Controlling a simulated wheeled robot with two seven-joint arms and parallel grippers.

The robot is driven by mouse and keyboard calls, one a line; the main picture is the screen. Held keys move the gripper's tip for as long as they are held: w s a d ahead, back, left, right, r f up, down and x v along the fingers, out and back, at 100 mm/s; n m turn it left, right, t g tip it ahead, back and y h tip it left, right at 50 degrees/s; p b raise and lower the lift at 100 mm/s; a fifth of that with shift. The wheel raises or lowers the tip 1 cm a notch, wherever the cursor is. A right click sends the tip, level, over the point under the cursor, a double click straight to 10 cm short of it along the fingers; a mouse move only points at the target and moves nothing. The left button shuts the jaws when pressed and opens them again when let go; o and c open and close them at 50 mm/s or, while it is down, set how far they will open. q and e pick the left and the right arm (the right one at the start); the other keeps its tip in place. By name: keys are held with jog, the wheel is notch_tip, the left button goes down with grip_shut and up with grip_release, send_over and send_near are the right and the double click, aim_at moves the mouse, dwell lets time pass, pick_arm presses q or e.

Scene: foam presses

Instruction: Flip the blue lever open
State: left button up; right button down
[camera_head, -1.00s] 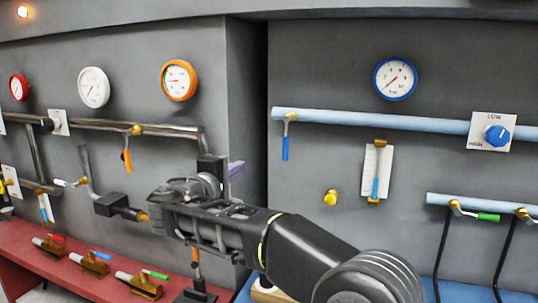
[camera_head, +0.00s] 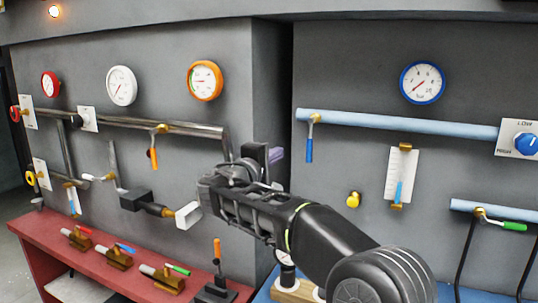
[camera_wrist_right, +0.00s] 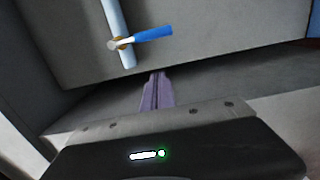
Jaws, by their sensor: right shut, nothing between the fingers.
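The blue lever (camera_head: 309,150) hangs straight down from a brass valve on the light blue pipe, at the pipe's left end below the blue gauge. It also shows in the right wrist view (camera_wrist_right: 152,34), ahead of the fingers, where it points sideways from the pipe. My right gripper (camera_head: 276,154) is in front of the wall corner, left of the blue lever in the head view. Its purple fingers show in the right wrist view (camera_wrist_right: 157,90), shut and empty, with a visible gap to the lever. My left gripper is not in view.
A blue knob (camera_head: 526,144) and a green lever (camera_head: 514,226) are at the right. A yellow knob (camera_head: 354,200) sticks out below the pipe. An orange lever (camera_head: 153,158) hangs on the left wall. A red bench (camera_head: 48,230) carries several small valves.

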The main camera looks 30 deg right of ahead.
aim_at(310, 143)
jog(key=d+p, duration=0.1)
jog(key=d, duration=0.5)
jog(key=shift+s+p, duration=0.3)
jog(key=shift+p, duration=0.1)
